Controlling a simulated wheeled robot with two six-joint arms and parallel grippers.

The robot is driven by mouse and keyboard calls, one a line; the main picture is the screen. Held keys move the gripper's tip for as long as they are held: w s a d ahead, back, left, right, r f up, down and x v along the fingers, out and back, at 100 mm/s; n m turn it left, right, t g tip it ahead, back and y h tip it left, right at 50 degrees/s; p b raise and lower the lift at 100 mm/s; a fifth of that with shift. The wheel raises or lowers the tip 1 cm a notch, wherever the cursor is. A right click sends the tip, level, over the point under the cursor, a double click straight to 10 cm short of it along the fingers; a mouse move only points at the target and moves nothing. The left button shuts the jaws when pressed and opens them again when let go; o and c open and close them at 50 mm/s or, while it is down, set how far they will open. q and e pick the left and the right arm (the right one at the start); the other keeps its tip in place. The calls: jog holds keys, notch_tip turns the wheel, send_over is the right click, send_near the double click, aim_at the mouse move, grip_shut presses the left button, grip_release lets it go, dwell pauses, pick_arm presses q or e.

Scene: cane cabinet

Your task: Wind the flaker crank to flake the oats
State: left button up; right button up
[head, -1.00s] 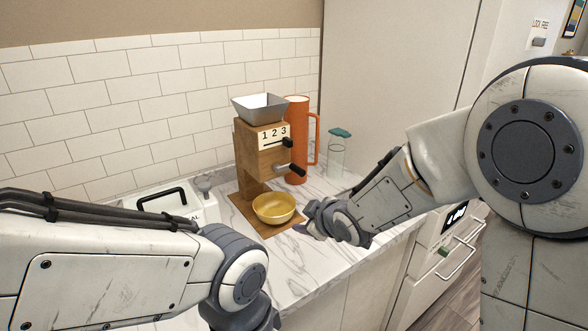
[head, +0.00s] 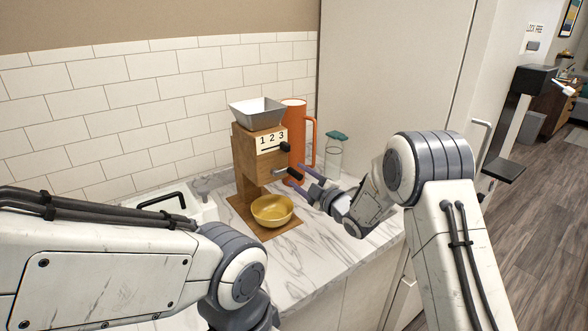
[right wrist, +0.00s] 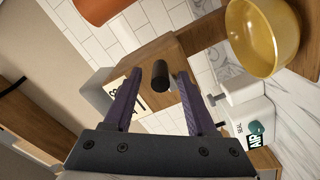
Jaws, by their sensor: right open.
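The wooden flaker (head: 252,160) stands upright on the marble counter, with a grey metal hopper (head: 257,112) on top and a "1 2 3" scale on its front. Its crank (head: 281,171) sticks out low on the front and ends in a dark handle (head: 295,174). A gold bowl (head: 272,210) sits on the flaker's base under it. My right gripper (head: 302,179) is open at the crank handle. In the right wrist view the dark handle (right wrist: 160,74) shows between the two purple fingers (right wrist: 158,82); contact cannot be told. My left gripper is out of view; only its arm shows.
An orange jug (head: 294,140) stands right behind the flaker, beside a clear container with a green lid (head: 334,153). A dark knob (head: 285,147) sits above the crank. A white sealer (head: 202,207) is left of the flaker. Bare counter lies in front.

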aim_at(294, 173)
jog(key=shift+p+x, duration=0.35)
jog(key=shift+x, duration=1.2)
jog(key=shift+c, duration=0.4)
grip_shut()
